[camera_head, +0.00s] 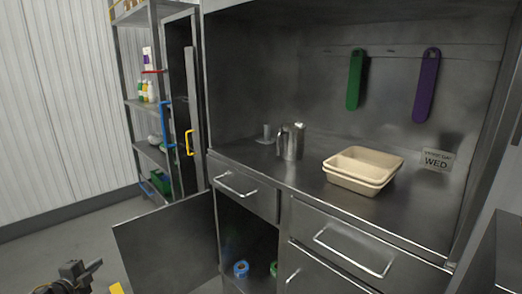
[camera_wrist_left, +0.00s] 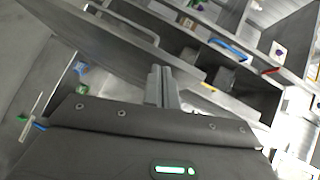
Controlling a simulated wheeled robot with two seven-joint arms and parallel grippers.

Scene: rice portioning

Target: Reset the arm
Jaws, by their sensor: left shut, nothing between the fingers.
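My left gripper (camera_head: 78,276) shows at the bottom left corner of the head view, low in front of the open cabinet door and apart from everything. In the left wrist view its two fingers (camera_wrist_left: 161,88) are together, with nothing between them. My right gripper is in neither view. The stack of beige divided trays (camera_head: 360,168) stands on the steel counter (camera_head: 310,191). A metal pitcher (camera_head: 291,142) stands upright to its left.
An open cabinet door (camera_head: 168,246) swings out in front of the lower cabinet, where blue (camera_head: 241,268) and green (camera_head: 273,268) round items sit. Green (camera_head: 355,80) and purple (camera_head: 427,86) strips hang on the back wall. A shelf rack (camera_head: 147,104) stands at left.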

